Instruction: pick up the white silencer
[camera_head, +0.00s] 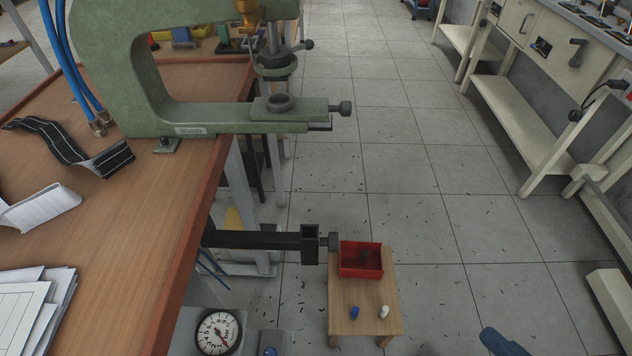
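The white silencer (384,311) is a small pale piece on the top of a low wooden stool (343,294), near its front right. A similar blue piece (354,312) stands a little to its left, apart from it. Behind both, a red open bin (361,273) sits on the same stool, with dark contents that I cannot make out. Nothing covers the white silencer. My gripper is not in view.
A black bar with a clamp-like end (310,243) juts from the workbench (160,215) towards the bin's left side. A green press (190,122) stands on the bench. A dial gauge (218,332) is lower left. Tiled floor (470,215) right of the stool is mostly free.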

